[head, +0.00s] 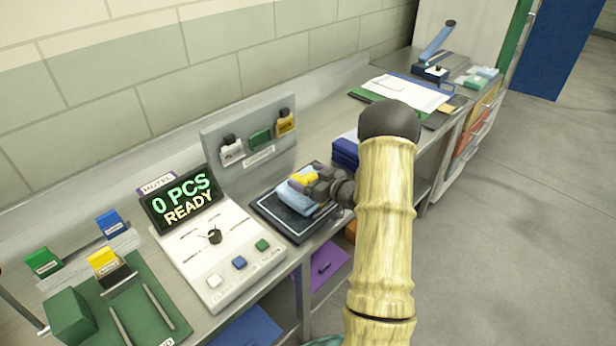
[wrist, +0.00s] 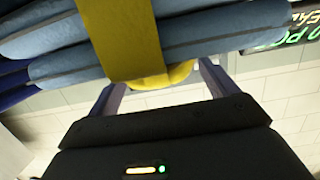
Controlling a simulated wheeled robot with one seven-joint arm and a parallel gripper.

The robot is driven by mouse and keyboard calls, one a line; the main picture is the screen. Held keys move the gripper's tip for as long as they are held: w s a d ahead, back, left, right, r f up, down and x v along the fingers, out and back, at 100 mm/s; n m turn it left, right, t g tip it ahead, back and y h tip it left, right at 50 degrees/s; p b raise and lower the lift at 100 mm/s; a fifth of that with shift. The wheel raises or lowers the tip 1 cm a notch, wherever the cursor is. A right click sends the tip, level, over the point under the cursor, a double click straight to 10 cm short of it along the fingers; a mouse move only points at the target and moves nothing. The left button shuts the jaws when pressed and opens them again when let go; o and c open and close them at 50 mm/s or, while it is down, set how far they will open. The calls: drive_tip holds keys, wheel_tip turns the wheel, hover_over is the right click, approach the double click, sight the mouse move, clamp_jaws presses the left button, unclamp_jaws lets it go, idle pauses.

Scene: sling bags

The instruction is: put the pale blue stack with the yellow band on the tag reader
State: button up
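The pale blue stack (head: 294,200) with its yellow band (head: 304,178) is over the black tag reader pad (head: 268,209) in the head view. I cannot tell whether its underside touches the pad. My gripper (head: 318,184) reaches it from the right, at the banded part. In the wrist view the folded pale blue layers (wrist: 60,62) and yellow band (wrist: 128,38) fill the top. My gripper's fingers (wrist: 160,88) stand apart with a yellow bulge filling the gap between them. They appear shut on the stack; their tips are hidden behind it.
A console (head: 225,252) reading "0 PCS READY" stands left of the pad. A grey upright panel (head: 233,180) with small bottles is behind it. A dark blue stack (head: 345,150) lies just beyond my gripper. Papers (head: 405,92) cover the counter farther right.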

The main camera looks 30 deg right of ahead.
drive_tip(key=shift+r, duration=0.2)
drive_tip(key=shift+s+d, duration=0.15)
drive_tip(key=shift+s, duration=0.25)
drive_tip(key=b+v, duration=0.1)
drive_tip(key=v, duration=1)
drive_tip(key=shift+b, duration=0.4)
drive_tip(key=shift+r, duration=0.1)
